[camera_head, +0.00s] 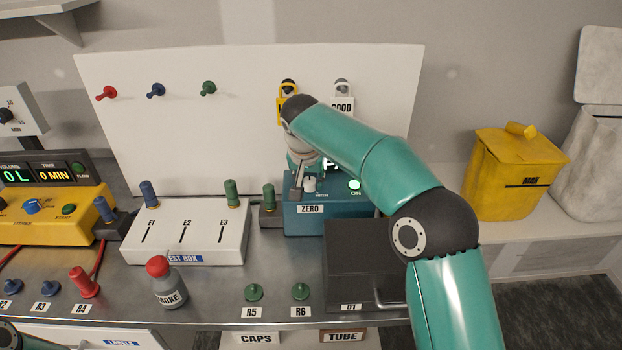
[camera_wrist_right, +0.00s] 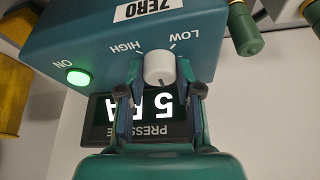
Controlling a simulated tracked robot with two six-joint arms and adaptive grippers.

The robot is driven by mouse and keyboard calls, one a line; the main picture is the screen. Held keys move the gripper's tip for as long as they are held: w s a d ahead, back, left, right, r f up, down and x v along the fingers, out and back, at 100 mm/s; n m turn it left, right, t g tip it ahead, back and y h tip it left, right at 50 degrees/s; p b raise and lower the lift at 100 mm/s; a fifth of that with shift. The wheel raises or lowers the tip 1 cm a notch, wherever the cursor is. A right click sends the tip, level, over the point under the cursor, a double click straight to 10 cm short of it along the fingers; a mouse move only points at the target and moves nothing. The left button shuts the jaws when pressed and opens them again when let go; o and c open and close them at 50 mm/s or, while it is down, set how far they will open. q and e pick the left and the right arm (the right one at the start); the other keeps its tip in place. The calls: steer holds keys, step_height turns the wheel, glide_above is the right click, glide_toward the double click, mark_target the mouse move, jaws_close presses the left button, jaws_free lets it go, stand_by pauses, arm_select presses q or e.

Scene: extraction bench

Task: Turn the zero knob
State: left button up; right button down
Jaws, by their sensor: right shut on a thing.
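The zero knob is a small white round knob on the front of the teal box labelled ZERO; it shows in the head view (camera_head: 310,185) and the wrist view (camera_wrist_right: 159,67). HIGH and LOW are printed beside it. My right gripper (camera_wrist_right: 160,92) has a finger on each side of the knob and is shut on it. In the head view my right gripper (camera_head: 302,180) comes from above and partly hides the box (camera_head: 335,222). The pressure display (camera_wrist_right: 140,118) seems to read 5 PA, partly covered by my fingers.
A lit green ON light (camera_head: 354,185) is right of the knob. A dark box (camera_head: 350,260) is in front, beneath my right arm. A smoke bottle (camera_head: 168,290) stands near the bench's front edge.

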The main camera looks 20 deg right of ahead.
steer(key=shift+n, duration=0.4)
steer(key=shift+d+r+n+y, duration=0.1)
steer(key=shift+n+y, duration=0.3)
steer(key=shift+n, duration=0.4)
steer(key=shift+n+t+y+p, duration=0.3)
steer(key=shift+n+y+p, duration=0.55)
steer(key=shift+n, duration=0.85)
steer(key=c, duration=0.8)
jaws_free()
steer(key=shift+o, duration=0.2)
